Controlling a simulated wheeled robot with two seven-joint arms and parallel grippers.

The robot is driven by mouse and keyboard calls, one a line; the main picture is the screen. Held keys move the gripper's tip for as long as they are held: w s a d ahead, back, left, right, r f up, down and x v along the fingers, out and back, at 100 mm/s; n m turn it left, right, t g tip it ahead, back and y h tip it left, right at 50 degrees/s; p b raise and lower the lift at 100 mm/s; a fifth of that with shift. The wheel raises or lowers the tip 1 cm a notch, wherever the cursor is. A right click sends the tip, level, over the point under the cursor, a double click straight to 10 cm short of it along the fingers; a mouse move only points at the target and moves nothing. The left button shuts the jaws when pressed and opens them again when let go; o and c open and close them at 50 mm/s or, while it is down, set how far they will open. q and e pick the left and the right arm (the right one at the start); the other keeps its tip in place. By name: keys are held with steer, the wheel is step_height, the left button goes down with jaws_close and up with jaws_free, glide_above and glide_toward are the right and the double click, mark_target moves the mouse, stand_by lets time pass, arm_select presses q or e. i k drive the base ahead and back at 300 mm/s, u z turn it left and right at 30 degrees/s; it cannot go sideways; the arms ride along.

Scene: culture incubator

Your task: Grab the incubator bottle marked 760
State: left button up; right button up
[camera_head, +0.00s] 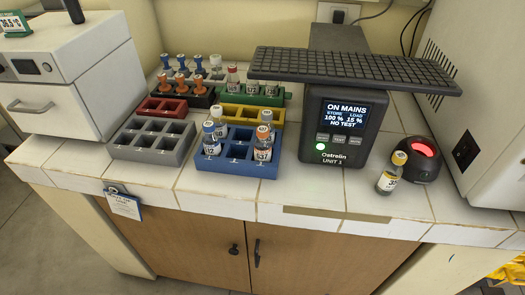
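No bottle clearly reads 760. A blue rack (236,168) on the tiled counter holds several small labelled bottles. Neither of my grippers is in view.
A dark device (421,160) with a red-lit top stands beside the yellow-capped bottle. A black display unit (340,130) with a keyboard-like top overhangs the middle. Grey (150,155), red, yellow and green racks sit at left. White boxes flank the counter; its front edge is mostly clear.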

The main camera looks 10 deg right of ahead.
mark_target(220, 120)
steer(key=z, duration=3.35)
steer(key=k, duration=2.25)
steer(key=u, duration=2.15)
steer(key=i, duration=0.5)
steer(key=u, duration=0.05)
